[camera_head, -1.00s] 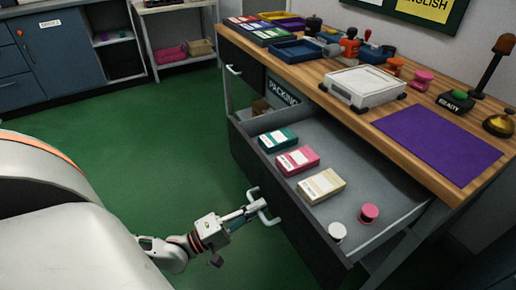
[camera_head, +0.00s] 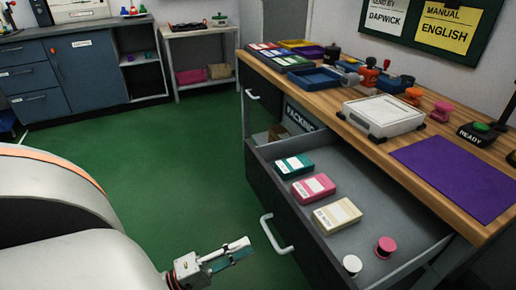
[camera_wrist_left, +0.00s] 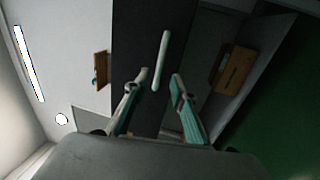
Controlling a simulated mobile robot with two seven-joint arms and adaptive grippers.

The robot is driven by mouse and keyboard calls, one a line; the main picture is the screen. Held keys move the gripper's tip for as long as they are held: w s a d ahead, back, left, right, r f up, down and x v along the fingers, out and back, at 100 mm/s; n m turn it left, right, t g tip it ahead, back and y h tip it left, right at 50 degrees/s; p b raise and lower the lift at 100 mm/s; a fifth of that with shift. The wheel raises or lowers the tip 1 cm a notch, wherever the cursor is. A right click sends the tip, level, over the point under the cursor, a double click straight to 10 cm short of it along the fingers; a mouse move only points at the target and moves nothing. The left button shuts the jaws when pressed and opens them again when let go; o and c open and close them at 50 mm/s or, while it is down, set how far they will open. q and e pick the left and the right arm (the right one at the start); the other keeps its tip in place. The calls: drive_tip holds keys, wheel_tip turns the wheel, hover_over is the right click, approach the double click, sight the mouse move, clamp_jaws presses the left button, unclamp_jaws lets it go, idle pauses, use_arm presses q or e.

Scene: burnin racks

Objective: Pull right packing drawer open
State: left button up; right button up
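The right packing drawer (camera_head: 262,154), grey inside with a dark front, stands pulled out from under the wooden bench. It holds teal, pink and cream boxes and a white and a pink spool. Its pale bar handle (camera_head: 275,234) is on the front and also shows upright in the left wrist view (camera_wrist_left: 161,60). My left gripper (camera_head: 243,248) is just left of the handle and apart from it. In the left wrist view its two teal-padded fingers (camera_wrist_left: 158,92) are spread with nothing between them, the handle lying beyond their tips. My right gripper is not in view.
The bench top (camera_head: 345,128) carries trays, stamps, a white scale (camera_head: 384,113) and a purple mat (camera_head: 458,175). Another handle (camera_head: 252,95) is on the bench front further back. Blue cabinets (camera_head: 75,75) and a shelf unit stand at the back left. Green floor left of the drawer is clear.

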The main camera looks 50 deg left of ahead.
use_arm(q)
drive_tip(key=shift+v, duration=1.55)
drive_tip(key=shift+r, duration=0.1)
